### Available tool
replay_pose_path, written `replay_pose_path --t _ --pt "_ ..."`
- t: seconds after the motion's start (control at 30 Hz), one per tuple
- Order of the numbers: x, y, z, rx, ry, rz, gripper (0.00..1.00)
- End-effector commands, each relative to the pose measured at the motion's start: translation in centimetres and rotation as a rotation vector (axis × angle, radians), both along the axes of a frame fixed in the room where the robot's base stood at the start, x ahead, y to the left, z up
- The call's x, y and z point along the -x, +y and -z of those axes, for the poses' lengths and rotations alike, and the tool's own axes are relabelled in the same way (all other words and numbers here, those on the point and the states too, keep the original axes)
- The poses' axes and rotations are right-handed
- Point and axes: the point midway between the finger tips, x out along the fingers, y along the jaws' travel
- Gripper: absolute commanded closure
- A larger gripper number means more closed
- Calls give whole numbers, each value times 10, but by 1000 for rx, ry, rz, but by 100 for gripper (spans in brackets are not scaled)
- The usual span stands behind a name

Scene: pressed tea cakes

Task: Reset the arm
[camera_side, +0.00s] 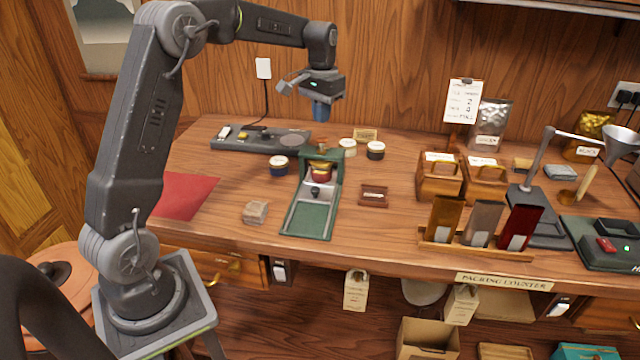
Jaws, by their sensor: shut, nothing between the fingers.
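My gripper (321,112) hangs from my arm above the back of the wooden counter (390,225). Its blue fingers point down and are shut, with nothing seen between them. It is in the air, apart from everything on the counter. Below it stands a green press (309,217) with a tray reaching toward the front edge. A round red-and-gold item (321,172) sits in the upright part of the press. My arm rises from its base at the left and bends over the counter.
A dark device (262,140) lies behind. Wooden boxes (438,184), a sample rack (477,246) and a funnel stand (538,215) fill the right side.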

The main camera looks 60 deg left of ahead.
Motion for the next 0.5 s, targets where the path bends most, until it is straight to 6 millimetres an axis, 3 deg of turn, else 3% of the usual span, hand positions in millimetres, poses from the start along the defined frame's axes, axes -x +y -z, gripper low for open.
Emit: replay_pose_path --t 0.37,0.5 --pt "0 0 0 0 0 0 100" --pt "8 -13 -12 -9 -20 13 100"
